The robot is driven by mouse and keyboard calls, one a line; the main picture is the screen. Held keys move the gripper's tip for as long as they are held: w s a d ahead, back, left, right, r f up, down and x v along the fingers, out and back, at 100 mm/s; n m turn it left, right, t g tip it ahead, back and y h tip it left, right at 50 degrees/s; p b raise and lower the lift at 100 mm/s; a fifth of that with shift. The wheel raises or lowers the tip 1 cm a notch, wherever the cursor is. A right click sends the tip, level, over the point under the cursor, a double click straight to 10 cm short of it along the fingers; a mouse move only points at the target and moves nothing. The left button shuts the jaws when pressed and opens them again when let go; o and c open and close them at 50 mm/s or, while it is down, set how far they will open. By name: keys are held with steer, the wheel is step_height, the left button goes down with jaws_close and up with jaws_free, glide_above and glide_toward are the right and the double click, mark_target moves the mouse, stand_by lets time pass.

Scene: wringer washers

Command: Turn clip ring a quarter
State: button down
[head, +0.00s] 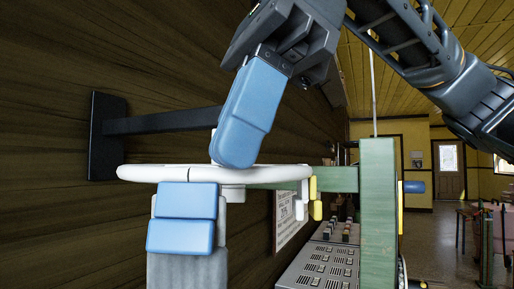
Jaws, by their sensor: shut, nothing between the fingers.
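The white clip ring (150,174) lies level in the head view and is seen nearly edge-on, with a dark mark on its near rim. A blue clip (185,216) hangs under its near left part, over a grey hanging piece (186,268). A white clip and a yellow clip (315,197) show at the ring's right side. My gripper (236,160) reaches down from above with its blue fingers shut and empty. Its tips overlap the ring's rim and hub area in the picture; I cannot tell whether they touch it.
A dark bracket (160,121) on the plank wall (60,230) reaches toward the ring behind my gripper. A green post (378,215) with a green arm stands right of the ring. A grey panel (320,265) lies below. Open floor shows at right.

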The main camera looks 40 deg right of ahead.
mark_target(188, 206)
steer(key=shift+w+a+b, duration=0.3)
steer(key=shift+w+a, duration=0.25)
steer(key=shift+a, duration=0.2)
steer(key=shift+w+a+b, duration=0.25)
steer(key=shift+w+a, duration=0.25)
steer(key=shift+a, duration=0.25)
